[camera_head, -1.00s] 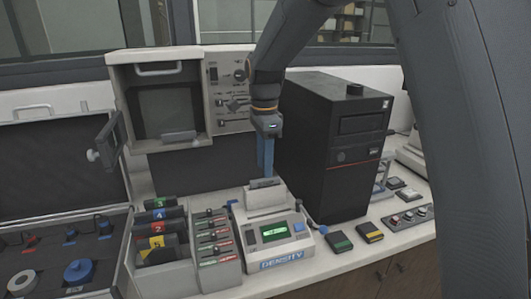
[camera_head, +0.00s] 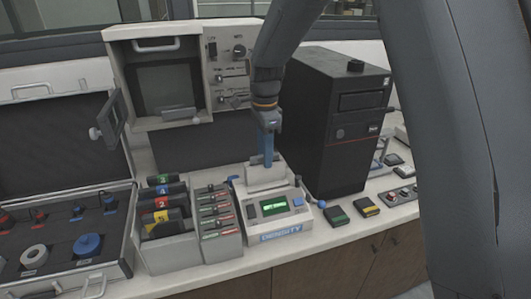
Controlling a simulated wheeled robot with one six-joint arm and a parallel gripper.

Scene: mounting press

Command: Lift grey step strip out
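The white density meter (camera_head: 278,229) stands on the bench, with a lit green display and a blue DENSITY label. A raised light grey block (camera_head: 262,182) sits on its back part. My gripper (camera_head: 267,163) points down over this block, its blue fingers reaching the top of it. I cannot tell whether the fingers touch anything or how far apart they are. The grey step strip cannot be clearly made out; the fingers and block may hide it.
A tall black computer case (camera_head: 328,120) stands close at the right of my gripper. Racks with numbered holders (camera_head: 165,217) and labelled slots (camera_head: 217,224) stand left of the meter. An open case (camera_head: 62,240) lies further left. Small green and yellow boxes (camera_head: 366,206) lie at right.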

